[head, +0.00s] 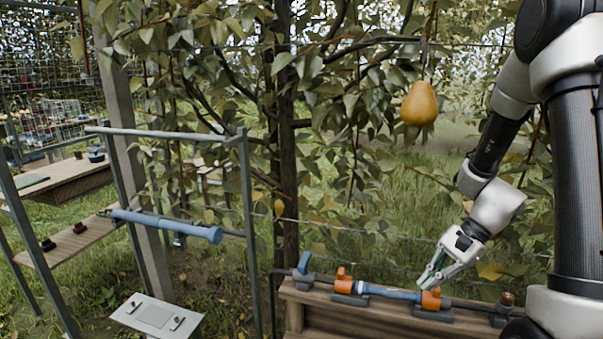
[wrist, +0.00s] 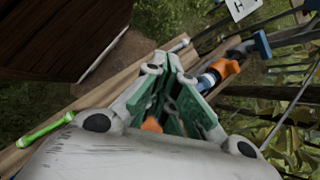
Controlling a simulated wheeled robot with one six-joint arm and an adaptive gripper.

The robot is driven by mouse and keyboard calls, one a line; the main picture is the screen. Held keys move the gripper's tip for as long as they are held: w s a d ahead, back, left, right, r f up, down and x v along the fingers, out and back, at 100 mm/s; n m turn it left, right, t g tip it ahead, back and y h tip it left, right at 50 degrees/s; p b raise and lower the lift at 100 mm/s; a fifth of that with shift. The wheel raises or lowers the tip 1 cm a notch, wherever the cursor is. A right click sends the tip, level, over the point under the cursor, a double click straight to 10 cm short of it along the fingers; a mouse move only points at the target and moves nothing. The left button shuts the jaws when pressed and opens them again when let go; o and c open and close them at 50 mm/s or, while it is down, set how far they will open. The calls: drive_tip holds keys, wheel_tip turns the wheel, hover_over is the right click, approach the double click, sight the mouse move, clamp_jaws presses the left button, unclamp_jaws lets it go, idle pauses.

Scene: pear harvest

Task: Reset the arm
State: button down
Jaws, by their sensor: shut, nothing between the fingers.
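My gripper (head: 433,275) is at the lower right of the head view, pointing down just above the wooden bench. Its fingers are closed together with nothing between them. In the wrist view the green-padded fingers (wrist: 176,92) meet near the picture's middle. My arm comes down from the upper right and is bent. A blue tool (head: 390,292) lies along the bench in orange-topped holders, just beside and below my fingertips. I cannot tell whether the fingertips touch it.
A yellow pear (head: 419,104) hangs from the tree above the bench (head: 330,318). A metal frame (head: 247,190) with a blue roller (head: 170,225) stands at the left. A white panel (head: 157,315) is at the bottom left. Wires run between bench and tree.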

drive_tip(key=s+d+r+n+t+h, duration=0.2)
drive_tip(key=s+r+n, duration=0.4)
drive_tip(key=r, duration=0.5)
drive_tip(key=s+d+r+n+t+h, duration=0.3)
drive_tip(key=s+r+n+h, duration=0.2)
drive_tip(key=r, duration=0.6)
drive_tip(key=s+n, duration=0.1)
drive_tip(key=s, duration=0.1)
drive_tip(key=shift+s+d+r+n+t, duration=0.25)
drive_tip(key=shift+s+r+n+t, duration=0.05)
drive_tip(key=shift+r, duration=0.1)
